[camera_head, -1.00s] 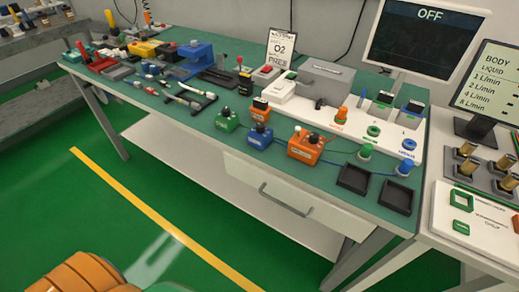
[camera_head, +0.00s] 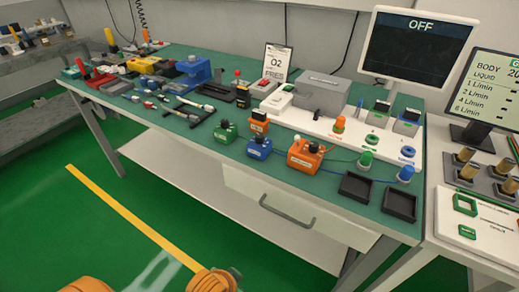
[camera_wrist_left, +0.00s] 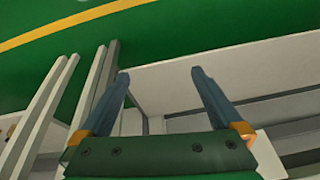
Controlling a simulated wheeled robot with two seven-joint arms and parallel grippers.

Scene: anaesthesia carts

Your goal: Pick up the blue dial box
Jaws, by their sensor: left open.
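The blue dial box (camera_head: 259,147) stands on the green tabletop in the head view, with a dark knob on top. It is between a green dial box (camera_head: 225,132) on its left and an orange dial box (camera_head: 304,157) on its right. A small orange-and-black block (camera_head: 259,123) is just behind it. In the left wrist view my left gripper (camera_wrist_left: 160,74) is open with nothing between its fingers, over a white surface and green floor. The blue box does not show there. My right gripper is not in view.
The table (camera_head: 230,168) has two empty black trays (camera_head: 356,186) at its front right and a drawer handle (camera_head: 287,208) below its front edge. Blue and green cables run right of the boxes. Tools crowd the left half. A monitor (camera_head: 418,45) stands behind.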

